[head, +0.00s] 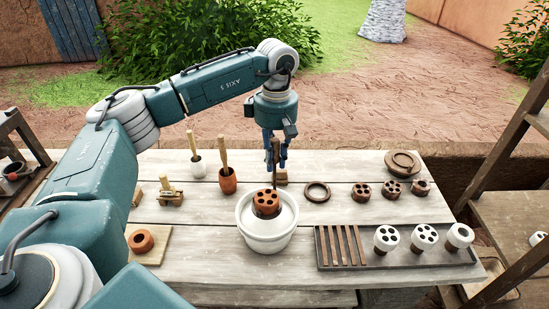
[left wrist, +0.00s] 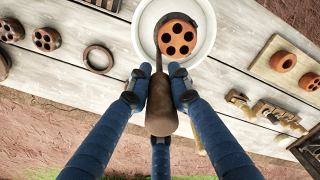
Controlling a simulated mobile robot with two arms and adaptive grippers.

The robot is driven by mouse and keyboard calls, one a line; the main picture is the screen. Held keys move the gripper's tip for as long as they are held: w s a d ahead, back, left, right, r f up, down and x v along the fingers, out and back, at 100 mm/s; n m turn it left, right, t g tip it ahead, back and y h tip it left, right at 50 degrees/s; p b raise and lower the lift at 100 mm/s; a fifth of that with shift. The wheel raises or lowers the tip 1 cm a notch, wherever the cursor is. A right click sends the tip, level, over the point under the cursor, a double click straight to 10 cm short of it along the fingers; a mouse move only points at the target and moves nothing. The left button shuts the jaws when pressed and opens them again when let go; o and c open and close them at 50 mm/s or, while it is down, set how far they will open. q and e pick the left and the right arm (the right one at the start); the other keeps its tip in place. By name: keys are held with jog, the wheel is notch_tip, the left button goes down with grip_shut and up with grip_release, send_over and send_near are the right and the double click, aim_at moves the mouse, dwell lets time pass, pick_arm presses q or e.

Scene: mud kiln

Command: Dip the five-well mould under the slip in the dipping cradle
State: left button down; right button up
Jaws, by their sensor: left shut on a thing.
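The five-well mould (head: 267,203), a reddish-brown round block with several holes in its top, sits in the dipping cradle at the mouth of a white bucket (head: 266,241). It also shows in the left wrist view (left wrist: 177,37), its top clear of any slip. My left gripper (head: 276,163) is shut on the cradle's brown handle (left wrist: 161,105), which stands up above the bucket. The cradle's thin dark stem (head: 274,178) runs down to the mould. The lower part of the mould and the slip's exact level are hard to tell. My right gripper is not in view.
A dark tray (head: 325,264) at the right holds slats and white moulds. Behind it lie a brown ring (head: 317,192) and several brown moulds (head: 392,188). To the left stand an orange-brown pot (head: 228,182), a white pot (head: 198,168) and a board (head: 154,259) with an orange piece.

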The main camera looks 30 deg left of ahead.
aim_at(275, 182)
pick_arm(q)
jog(key=shift+r, duration=0.1)
dwell(0.3)
jog(key=shift+f+b, duration=0.4)
jog(key=shift+f, duration=0.2)
jog(key=shift+f+b, duration=2.75)
jog(key=shift+f, duration=1.5)
jog(key=shift+r, duration=0.15)
